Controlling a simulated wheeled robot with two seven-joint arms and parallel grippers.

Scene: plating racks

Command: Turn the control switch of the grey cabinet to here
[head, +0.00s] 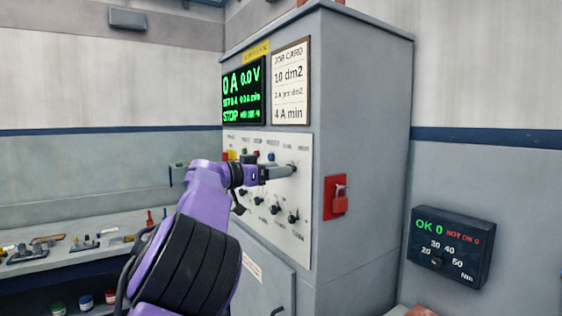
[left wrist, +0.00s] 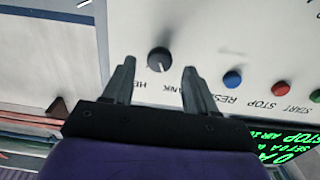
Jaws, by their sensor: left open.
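The grey cabinet (head: 360,130) stands in the middle of the head view, with a white control panel (head: 270,225) on its front. The panel carries coloured buttons in its top row and several black knobs below. My left gripper (head: 284,171) reaches the panel's upper right part. In the left wrist view its two fingers (left wrist: 160,72) are open. A round black knob (left wrist: 158,58) with a pale pointer line shows between and slightly beyond the fingertips. Its label is partly hidden by the fingers. Contact cannot be told. My right gripper is not in view.
A green-text display (head: 243,92) and a job card (head: 291,82) are above the panel. A red lockout (head: 337,197) sits on the cabinet's side. A dark counter box (head: 450,246) is at the right. A bench (head: 75,257) with small parts is at the left.

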